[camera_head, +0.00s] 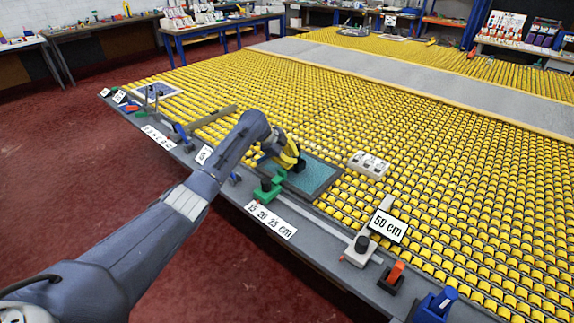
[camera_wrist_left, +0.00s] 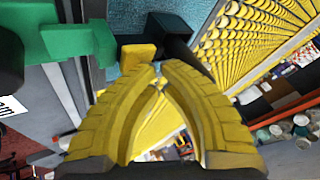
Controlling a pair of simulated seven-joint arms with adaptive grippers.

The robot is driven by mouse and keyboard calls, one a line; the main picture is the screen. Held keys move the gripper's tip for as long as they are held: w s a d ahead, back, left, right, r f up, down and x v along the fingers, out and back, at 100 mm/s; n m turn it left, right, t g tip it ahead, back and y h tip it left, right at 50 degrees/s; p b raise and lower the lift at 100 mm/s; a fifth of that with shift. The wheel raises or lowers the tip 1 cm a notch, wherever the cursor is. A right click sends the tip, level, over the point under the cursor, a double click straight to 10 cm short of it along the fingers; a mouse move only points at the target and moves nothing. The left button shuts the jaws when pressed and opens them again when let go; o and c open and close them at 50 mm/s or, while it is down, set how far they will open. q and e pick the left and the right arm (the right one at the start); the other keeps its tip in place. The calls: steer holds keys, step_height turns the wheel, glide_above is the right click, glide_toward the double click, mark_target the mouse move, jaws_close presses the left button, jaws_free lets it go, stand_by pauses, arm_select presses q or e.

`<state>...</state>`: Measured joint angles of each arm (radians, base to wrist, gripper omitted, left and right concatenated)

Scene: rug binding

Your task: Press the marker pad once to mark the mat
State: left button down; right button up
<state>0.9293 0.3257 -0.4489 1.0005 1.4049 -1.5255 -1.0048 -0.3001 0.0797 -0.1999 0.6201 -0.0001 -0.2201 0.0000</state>
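The teal mat (camera_head: 318,174) with a grey border lies on the yellow roller bed beside the near rail; part of it also shows in the left wrist view (camera_wrist_left: 185,14). My left gripper (camera_head: 297,165) is over the mat's left part and hides some of it. In the left wrist view, its yellow fingers (camera_wrist_left: 159,77) meet at the tips with nothing visible between them. A small yellow block (camera_wrist_left: 136,56) on a dark piece (camera_wrist_left: 170,36) is just beyond the tips; contact cannot be told. I cannot tell for certain whether this block is the marker pad. My right gripper is not in view.
A green bracket (camera_head: 268,188) stands beside the mat, close to my left gripper. A white block with buttons (camera_head: 369,165) lies right of the mat. A black-knobbed device (camera_head: 361,246) and a "50 cm" sign (camera_head: 388,225) stand further right.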

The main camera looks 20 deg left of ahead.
arm_select(q)
steer(key=shift+f, duration=0.6)
stand_by(0.6)
steer(key=shift+r, duration=1.25)
steer(key=shift+r, duration=2.5)
